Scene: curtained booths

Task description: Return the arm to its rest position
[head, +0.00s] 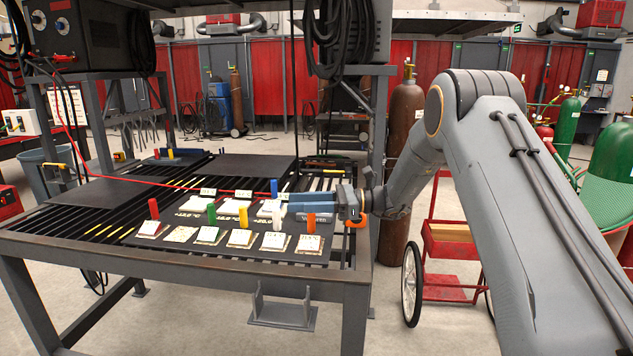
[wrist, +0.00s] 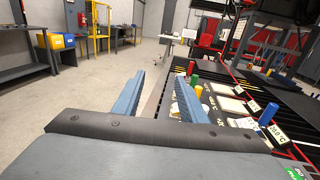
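My arm (head: 490,150) reaches in from the right side of the head view, bends at its elbow and comes down to the table's right part. My gripper (head: 287,202) has two blue fingers pointing left, low over the dark board with the pale squares. In the wrist view my gripper (wrist: 158,88) has its fingers apart with nothing between them. The floor and the table's edge show through the gap. Whether the fingers touch anything below cannot be told.
The slatted metal table (head: 90,248) carries a dark board with several pale squares and coloured cylinders, including a green cylinder (head: 212,213), close by my gripper. A brown gas bottle (head: 402,150) and a red cart (head: 450,245) stand behind my arm. Black cables (head: 345,40) hang above.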

